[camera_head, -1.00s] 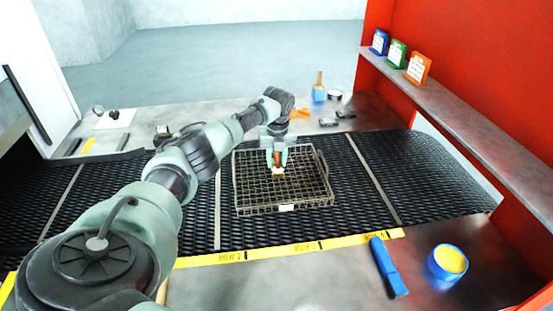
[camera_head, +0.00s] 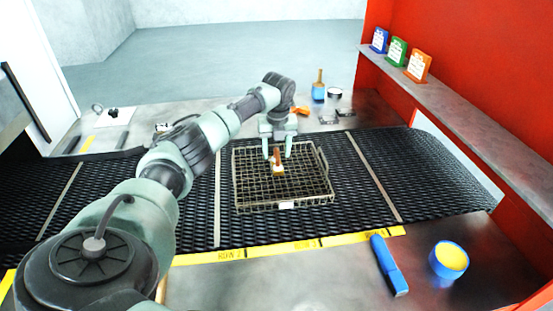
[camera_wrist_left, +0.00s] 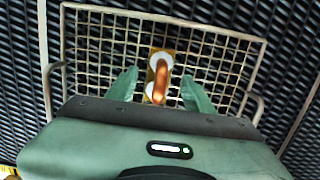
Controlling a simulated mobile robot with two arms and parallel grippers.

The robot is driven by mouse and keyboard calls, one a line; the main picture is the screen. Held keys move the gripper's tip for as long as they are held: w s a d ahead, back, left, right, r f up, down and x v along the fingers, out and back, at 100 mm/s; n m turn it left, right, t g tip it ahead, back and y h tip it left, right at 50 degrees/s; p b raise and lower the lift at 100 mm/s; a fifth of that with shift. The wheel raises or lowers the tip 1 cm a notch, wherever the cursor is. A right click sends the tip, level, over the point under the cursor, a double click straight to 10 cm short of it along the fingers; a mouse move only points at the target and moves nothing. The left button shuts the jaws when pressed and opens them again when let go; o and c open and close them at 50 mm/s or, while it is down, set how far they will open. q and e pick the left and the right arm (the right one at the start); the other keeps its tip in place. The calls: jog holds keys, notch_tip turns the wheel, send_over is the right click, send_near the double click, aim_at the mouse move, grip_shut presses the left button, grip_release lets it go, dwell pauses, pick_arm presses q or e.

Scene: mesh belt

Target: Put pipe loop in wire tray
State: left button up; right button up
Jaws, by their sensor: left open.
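The wire tray (camera_head: 305,196) is a shallow mesh basket standing on the black belt, and it also shows in the left wrist view (camera_wrist_left: 228,36). The pipe loop (camera_head: 277,160) is a copper-coloured bent piece on a small yellowish base with white round ends. It lies inside the tray, resting on the mesh, and shows between my fingers in the left wrist view (camera_wrist_left: 160,80). My left gripper (camera_head: 278,154) is open over the tray, its green fingers (camera_wrist_left: 160,90) apart on either side of the loop and not touching it. My right gripper is not in view.
A blue tool (camera_head: 389,265) and a blue cup with yellow contents (camera_head: 449,261) lie on the near metal table. A red wall with a shelf (camera_head: 450,105) stands at the right. Small items, among them a blue bottle (camera_head: 318,92), sit behind the belt.

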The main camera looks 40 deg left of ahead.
aim_at(277, 152)
pick_arm(q)
jog(key=r, duration=0.3)
jog(key=r+b, duration=0.1)
jog(key=r, duration=0.4)
jog(key=shift+s+d+r+b, duration=0.3)
jog(key=shift+s+d+r, duration=0.05)
jog(key=shift+d+r, duration=0.05)
